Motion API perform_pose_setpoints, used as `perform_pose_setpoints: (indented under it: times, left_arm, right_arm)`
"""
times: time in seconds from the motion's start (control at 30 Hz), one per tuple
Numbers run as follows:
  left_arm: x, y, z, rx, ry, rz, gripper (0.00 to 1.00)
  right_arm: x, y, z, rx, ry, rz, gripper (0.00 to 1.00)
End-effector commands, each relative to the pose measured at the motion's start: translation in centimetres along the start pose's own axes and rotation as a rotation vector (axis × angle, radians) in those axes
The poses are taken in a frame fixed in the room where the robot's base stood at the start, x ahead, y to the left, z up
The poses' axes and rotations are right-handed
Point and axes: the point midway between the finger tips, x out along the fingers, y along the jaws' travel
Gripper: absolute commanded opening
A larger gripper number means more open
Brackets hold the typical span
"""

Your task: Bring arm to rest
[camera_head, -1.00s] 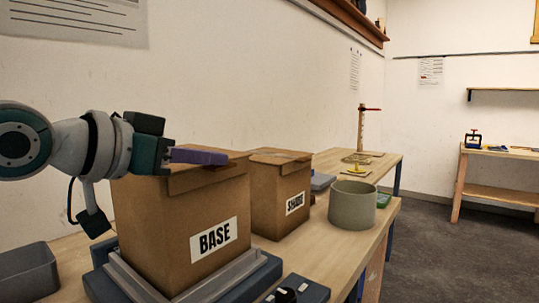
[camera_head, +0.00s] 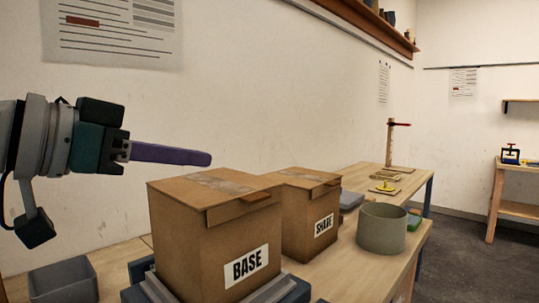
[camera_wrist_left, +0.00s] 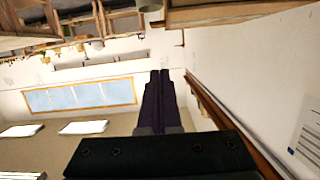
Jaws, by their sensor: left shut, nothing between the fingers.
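My left gripper (camera_head: 208,158) comes in from the left in the head view, with its purple fingers shut together and nothing between them. It is held in the air above and to the left of the closed BASE box (camera_head: 205,235), apart from it. In the left wrist view the shut fingers (camera_wrist_left: 160,80) point out into the room. My right gripper is in neither view.
The SHADE box (camera_head: 305,235) stands behind the BASE box on the wooden bench (camera_head: 345,275). A grey-green round bin (camera_head: 382,232) stands to its right. A grey tray (camera_head: 62,283) sits at lower left. The wall is behind; a wooden stand (camera_head: 389,145) rises farther back.

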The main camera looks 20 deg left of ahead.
Motion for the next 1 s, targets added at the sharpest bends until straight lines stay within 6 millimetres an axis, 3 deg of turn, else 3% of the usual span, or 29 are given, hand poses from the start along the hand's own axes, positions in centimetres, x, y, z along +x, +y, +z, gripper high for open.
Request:
perform_pose_setpoints:
  times: [0.27,0.37,0.47,0.53,0.7,0.8,1.0]
  left_arm:
    - [-1.0,0.1,0.0,0.001,-0.001,0.003,0.0]
    - [-1.0,0.5,1.0,-0.003,-0.036,-0.004,0.0]
    - [-1.4,1.7,4.4,-0.017,-0.149,-0.024,0.0]
    - [-2.4,3.2,7.9,-0.028,-0.274,-0.048,0.0]
    - [-6.5,7.3,15.1,-0.061,-0.584,-0.107,0.0]
    - [-9.4,9.4,17.6,-0.088,-0.735,-0.132,0.0]
    - [-15.4,13.5,20.3,-0.163,-1.01,-0.166,0.0]
  right_arm:
    - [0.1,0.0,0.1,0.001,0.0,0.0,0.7]
    - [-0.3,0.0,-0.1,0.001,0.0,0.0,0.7]
    - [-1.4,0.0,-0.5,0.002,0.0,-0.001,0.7]
    - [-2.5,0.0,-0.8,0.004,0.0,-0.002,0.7]
    - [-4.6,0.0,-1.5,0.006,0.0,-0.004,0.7]
    - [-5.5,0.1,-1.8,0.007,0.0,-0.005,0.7]
    - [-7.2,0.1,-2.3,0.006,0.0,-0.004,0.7]
